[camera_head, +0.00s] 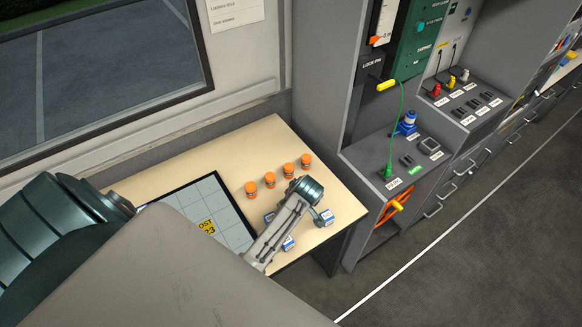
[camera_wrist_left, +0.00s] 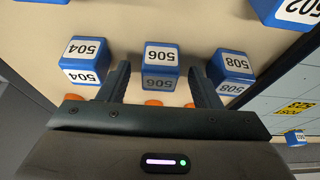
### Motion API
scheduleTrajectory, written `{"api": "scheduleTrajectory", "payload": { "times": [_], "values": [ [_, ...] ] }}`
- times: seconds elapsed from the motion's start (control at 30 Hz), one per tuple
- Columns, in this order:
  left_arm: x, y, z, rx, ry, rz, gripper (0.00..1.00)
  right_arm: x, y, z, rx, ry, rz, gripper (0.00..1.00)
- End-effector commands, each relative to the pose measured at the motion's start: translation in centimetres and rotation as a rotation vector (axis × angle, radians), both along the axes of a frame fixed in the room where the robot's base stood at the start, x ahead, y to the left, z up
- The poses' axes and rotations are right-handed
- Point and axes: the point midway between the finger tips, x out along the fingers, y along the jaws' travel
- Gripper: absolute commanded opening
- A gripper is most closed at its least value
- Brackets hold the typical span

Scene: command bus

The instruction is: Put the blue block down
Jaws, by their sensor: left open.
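Several blue blocks with white number labels sit on the pale table. In the left wrist view, block 506 (camera_wrist_left: 161,58) stands between the fingers of my left gripper (camera_wrist_left: 160,72), with a gap on each side. The gripper is open. Block 504 (camera_wrist_left: 87,60) is left of the fingers and block 508 (camera_wrist_left: 231,67) is right of them. In the head view, blue blocks show beside my left arm (camera_head: 326,217) and below it (camera_head: 288,243), their numbers too small to read. My right gripper is not in view.
A grey console (camera_head: 398,160) with plugs and cables rises to the right.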

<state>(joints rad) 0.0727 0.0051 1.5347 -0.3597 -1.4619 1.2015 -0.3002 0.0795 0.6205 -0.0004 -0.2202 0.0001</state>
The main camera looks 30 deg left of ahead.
Motion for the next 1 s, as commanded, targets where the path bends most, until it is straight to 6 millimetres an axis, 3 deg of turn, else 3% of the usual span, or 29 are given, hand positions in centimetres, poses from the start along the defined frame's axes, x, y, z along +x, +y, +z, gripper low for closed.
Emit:
{"api": "scheduleTrajectory", "payload": {
  "times": [0.33, 0.5, 0.6, 0.67, 1.0],
  "values": [
    [0.1, 0.25, -0.76, 0.0, -0.001, 0.0, 0.58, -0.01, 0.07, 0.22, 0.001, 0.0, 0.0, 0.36],
    [0.1, 0.25, -0.74, 0.0, -0.001, 0.0, 0.25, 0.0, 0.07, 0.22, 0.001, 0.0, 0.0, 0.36],
    [0.09, 0.25, -0.73, 0.0, -0.001, 0.0, 0.1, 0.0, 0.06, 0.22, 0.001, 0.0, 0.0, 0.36],
    [0.1, 0.25, -0.72, 0.0, -0.001, 0.0, 0.06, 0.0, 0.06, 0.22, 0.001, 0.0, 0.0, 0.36],
    [0.18, 0.25, 0.03, 0.0, -0.003, 0.0, 0.06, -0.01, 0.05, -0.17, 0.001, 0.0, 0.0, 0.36]
  ]
}}
